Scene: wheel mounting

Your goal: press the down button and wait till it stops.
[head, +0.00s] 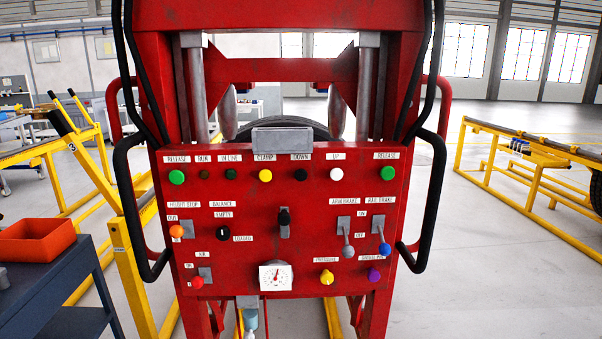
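A red control panel (258,195) faces me in the middle of the head view, on a tall red machine. The down button (301,174) is a small black button under a "DOWN" label in the top row. The yellow clamp button (265,175) is to its left and the white up button (336,174) to its right. Nothing covers the down button, and I cannot tell whether it is pressed in. Part of a dark wheel (296,122) shows behind the panel's top edge. Neither of my grippers is in view.
Black handles (435,200) curve out at both sides of the panel. Levers, knobs and a gauge (275,276) sit lower down. An orange bin (36,241) stands on a dark cart at the left. Yellow frames (540,180) stand on both sides, with open floor at the right.

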